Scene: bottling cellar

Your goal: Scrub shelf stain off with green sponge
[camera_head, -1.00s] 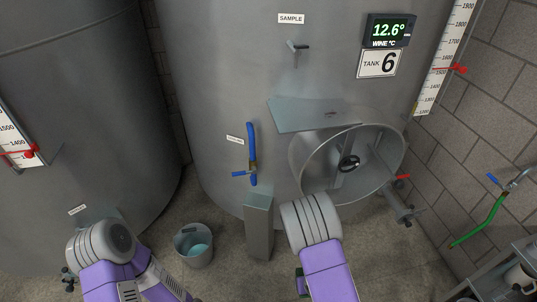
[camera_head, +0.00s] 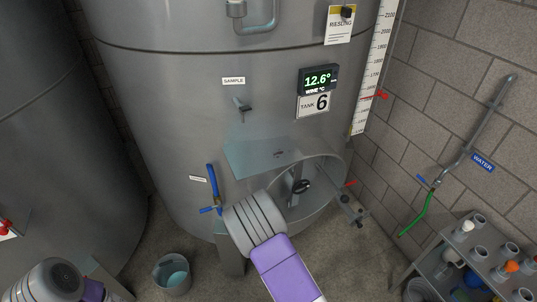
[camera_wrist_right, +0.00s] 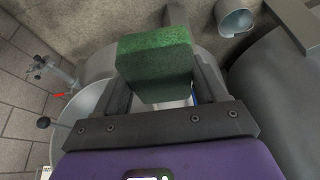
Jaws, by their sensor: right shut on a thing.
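The shelf (camera_head: 258,160) is a thin grey metal plate on the front of the big steel tank, above the round door. A small dark mark shows on its right part; I cannot tell whether it is the stain. The green sponge (camera_wrist_right: 155,57) is a block held between the fingers of my right gripper (camera_wrist_right: 163,86), which is shut on it. In the head view my right arm hides the gripper and sponge, below the shelf. My left arm is at the lower left of the head view, with its gripper out of view.
The open round door (camera_head: 318,205) and a blue-handled valve (camera_head: 213,185) stick out from the tank (camera_head: 180,110) near my right arm. A bucket (camera_head: 172,274) stands on the floor. A cart (camera_head: 452,252) with bottles is at right, below a green hose (camera_head: 414,217).

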